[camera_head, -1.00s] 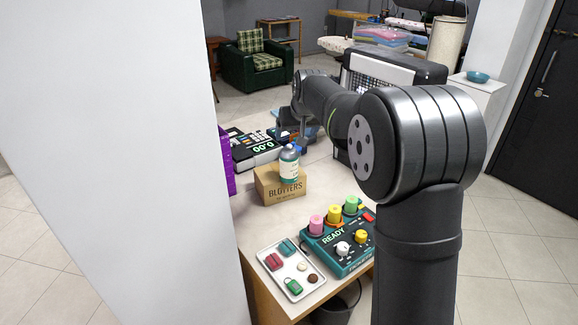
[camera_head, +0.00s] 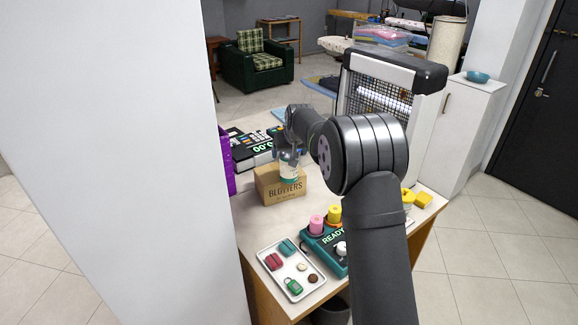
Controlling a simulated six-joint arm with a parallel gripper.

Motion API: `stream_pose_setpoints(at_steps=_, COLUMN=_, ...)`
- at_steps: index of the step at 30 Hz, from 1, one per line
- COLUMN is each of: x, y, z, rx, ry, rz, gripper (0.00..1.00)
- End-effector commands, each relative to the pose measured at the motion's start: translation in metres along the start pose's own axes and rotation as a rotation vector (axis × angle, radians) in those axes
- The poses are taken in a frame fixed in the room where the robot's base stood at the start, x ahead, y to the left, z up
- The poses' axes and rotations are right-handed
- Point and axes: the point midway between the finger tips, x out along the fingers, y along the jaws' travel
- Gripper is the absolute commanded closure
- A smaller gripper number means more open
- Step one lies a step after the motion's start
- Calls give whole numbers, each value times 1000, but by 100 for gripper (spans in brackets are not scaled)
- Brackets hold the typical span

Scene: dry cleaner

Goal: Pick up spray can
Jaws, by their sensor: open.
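A small bottle-like container with a teal band (camera_head: 288,176), the closest match I see to a spray can, stands upright on the cardboard box marked BLOTTERS (camera_head: 281,190). My gripper (camera_head: 290,160) is open at the container's upper part and hides its blue top. I cannot tell whether the fingers are around it or just in front of it, or whether they touch it.
A black cash register (camera_head: 250,150) stands behind the box, a purple object (camera_head: 227,165) to its left. In front are a teal control panel (camera_head: 330,262) and a white tray (camera_head: 271,255) with small items. A mesh-fronted heater-like unit (camera_head: 380,97) stands at the back right.

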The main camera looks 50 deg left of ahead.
Motion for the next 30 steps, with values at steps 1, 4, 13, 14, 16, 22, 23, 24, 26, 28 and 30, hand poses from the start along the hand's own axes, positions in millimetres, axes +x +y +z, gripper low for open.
stream_pose_setpoints(at_steps=1, x=8, y=0, z=-1, rx=0, ry=-1, rz=0, gripper=15)
stream_pose_setpoints(at_steps=4, x=20, y=0, z=-1, rx=0, ry=-1, rz=0, gripper=15)
stream_pose_setpoints(at_steps=13, x=29, y=0, z=-2, rx=0, ry=0, rz=1, gripper=15)
stream_pose_setpoints(at_steps=14, x=29, y=0, z=-2, rx=0, ry=0, rz=1, gripper=15)
stream_pose_setpoints(at_steps=16, x=29, y=0, z=-2, rx=0, ry=0, rz=1, gripper=21)
stream_pose_setpoints(at_steps=22, x=29, y=0, z=-2, rx=0, ry=0, rz=1, gripper=61)
stream_pose_setpoints(at_steps=23, x=29, y=0, z=-2, rx=0, ry=0, rz=1, gripper=66)
stream_pose_setpoints(at_steps=24, x=28, y=0, z=-2, rx=0, ry=2, rz=1, gripper=74)
stream_pose_setpoints(at_steps=26, x=28, y=0, z=-2, rx=0, ry=2, rz=1, gripper=74)
stream_pose_setpoints(at_steps=28, x=28, y=0, z=-2, rx=0, ry=2, rz=1, gripper=74)
stream_pose_setpoints(at_steps=30, x=28, y=0, z=-2, rx=0, ry=2, rz=1, gripper=74)
